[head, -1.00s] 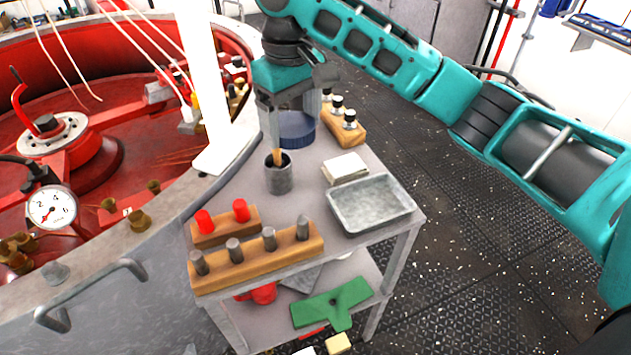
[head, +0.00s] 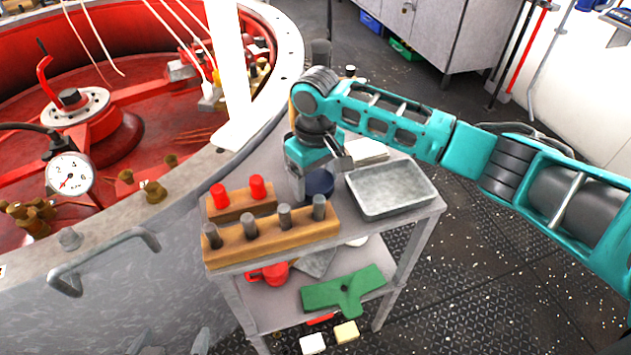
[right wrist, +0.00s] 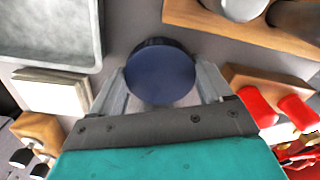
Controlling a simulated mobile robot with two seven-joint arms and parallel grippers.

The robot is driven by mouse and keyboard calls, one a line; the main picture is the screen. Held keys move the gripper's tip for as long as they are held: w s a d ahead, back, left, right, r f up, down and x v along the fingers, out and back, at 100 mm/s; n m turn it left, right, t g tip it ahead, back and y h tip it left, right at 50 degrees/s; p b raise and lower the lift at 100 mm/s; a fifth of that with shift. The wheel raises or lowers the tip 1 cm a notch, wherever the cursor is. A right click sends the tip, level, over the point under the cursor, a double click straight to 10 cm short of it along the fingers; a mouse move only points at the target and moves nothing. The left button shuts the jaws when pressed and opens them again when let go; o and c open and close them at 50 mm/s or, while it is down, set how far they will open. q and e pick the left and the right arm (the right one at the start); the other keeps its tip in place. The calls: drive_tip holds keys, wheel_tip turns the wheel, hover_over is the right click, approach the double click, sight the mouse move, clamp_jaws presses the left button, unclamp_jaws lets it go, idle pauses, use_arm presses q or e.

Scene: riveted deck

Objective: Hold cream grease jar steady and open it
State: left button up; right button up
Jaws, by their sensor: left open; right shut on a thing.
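A round dark blue lid (head: 320,183) shows under my right gripper (head: 314,190), over the cart top. In the right wrist view the lid (right wrist: 160,72) sits between the two fingers, which are closed on its sides. No cream jar body can be seen; the lid and gripper hide whatever is below. I cannot tell whether it rests on the cart or is raised. Two grey fingertips at the bottom left edge of the head view look like my left gripper (head: 172,340), apart and empty, away from the lid.
A wooden rack with grey pegs (head: 270,238) and a block with red pegs (head: 240,204) stand close to the left of the lid. A metal tray (head: 392,188) stands close to its right. A large red-floored round vessel (head: 80,230) borders the cart's left.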

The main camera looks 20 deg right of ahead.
drive_tip(key=shift+f, duration=0.5)
drive_tip(key=o, duration=1.1)
drive_tip(key=shift+f, duration=0.1)
